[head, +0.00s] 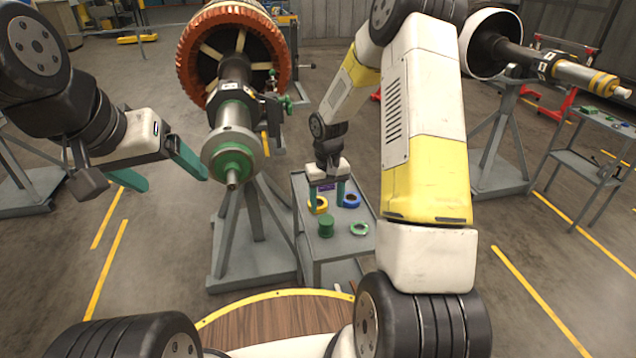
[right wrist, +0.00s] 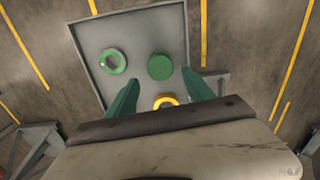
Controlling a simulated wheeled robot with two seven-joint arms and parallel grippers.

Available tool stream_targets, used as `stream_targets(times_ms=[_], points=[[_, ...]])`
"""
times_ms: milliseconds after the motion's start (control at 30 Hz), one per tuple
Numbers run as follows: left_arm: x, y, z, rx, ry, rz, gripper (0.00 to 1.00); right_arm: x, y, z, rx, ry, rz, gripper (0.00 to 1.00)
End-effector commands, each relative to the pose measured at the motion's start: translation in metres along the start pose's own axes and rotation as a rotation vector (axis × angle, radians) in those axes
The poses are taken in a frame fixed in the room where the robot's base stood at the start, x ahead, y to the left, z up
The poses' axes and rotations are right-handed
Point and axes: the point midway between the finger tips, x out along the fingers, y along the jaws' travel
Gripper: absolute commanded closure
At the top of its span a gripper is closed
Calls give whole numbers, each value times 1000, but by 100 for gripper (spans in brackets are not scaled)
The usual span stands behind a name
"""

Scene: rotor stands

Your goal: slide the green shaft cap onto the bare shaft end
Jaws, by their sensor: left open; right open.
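The green shaft cap (head: 326,226), a short cylinder, stands on the grey cart; it also shows in the right wrist view (right wrist: 160,66). My right gripper (head: 327,203) points down over the cart, open and empty. In the right wrist view its fingers (right wrist: 160,76) are spread, with the cap just beyond the tips, roughly between them. The near rotor's shaft end (head: 232,184) sticks out toward me, bare metal at the tip, with a green collar (head: 233,163) behind it. My left gripper (head: 172,183) is open and empty, just left of that shaft end.
The cart (head: 336,247) also carries a yellow ring (head: 318,206), a blue ring (head: 351,201) and a green ring (head: 360,229). The rotor stand (head: 257,232) is left of the cart. A second shaft (head: 597,82) and a side table (head: 590,168) are at right.

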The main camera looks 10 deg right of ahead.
Motion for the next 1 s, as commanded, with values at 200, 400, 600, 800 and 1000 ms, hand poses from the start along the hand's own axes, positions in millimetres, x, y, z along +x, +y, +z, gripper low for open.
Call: stream_targets(times_ms=[200, 400, 600, 800, 1000], points=[[0, 0, 0, 0, 0, 0, 19, 34, 0, 1, 0, -4, -1, 39], [0, 0, 0, 0, 0, 0, 19, 60, 0, 1, 0, -3, 0, 39], [0, 0, 0, 0, 0, 0, 19, 75, 0, 1, 1, -2, 0, 39], [0, 0, 0, 0, 0, 0, 19, 79, 0, 0, 1, 0, 0, 39], [0, 0, 0, 0, 0, 0, 19, 78, 0, 0, 1, 0, 0, 43]])
